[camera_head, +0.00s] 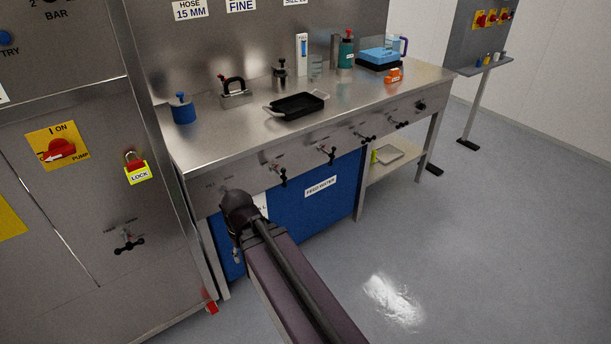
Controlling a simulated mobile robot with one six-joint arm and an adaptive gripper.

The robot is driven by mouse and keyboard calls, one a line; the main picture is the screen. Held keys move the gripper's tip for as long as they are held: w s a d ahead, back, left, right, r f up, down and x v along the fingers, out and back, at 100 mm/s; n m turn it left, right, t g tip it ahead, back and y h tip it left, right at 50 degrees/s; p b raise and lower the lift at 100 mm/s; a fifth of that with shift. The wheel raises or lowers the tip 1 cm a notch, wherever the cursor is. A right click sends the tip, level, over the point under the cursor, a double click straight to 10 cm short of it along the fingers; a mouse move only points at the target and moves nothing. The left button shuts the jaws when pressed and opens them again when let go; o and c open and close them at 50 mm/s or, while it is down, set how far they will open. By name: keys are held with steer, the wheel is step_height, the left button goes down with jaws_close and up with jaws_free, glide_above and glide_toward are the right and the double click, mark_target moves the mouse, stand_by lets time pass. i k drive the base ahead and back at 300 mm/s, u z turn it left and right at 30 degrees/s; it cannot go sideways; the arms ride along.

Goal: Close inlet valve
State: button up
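Several black-handled valves sit along the front panel of the steel bench: one at the left (281,174), then a second (327,153), a third (366,136) and a fourth (402,123). Another black-handled valve (128,241) is on the cabinet at the left. The labels over them are too small to read, so I cannot tell which is the inlet valve. My gripper (238,246) is at the far end of my dark arm, in front of the bench's left end. It is small, dark and partly hidden by the arm, apart from the second to fourth valves. Its finger opening is unclear.
The steel bench top (225,135) holds a black tray (297,105), a blue pot (182,109) and bottles. A blue tank marked FEED WATER (322,200) stands under it. The cabinet carries a red pump switch (58,149) and a lock (137,171). Grey floor (480,240) is clear at right.

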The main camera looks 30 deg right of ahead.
mark_target(331, 155)
steer(key=z, duration=0.05)
steer(key=k, duration=1.3)
steer(key=z, duration=0.3)
steer(key=i, duration=1.8)
steer(key=u, duration=0.35)
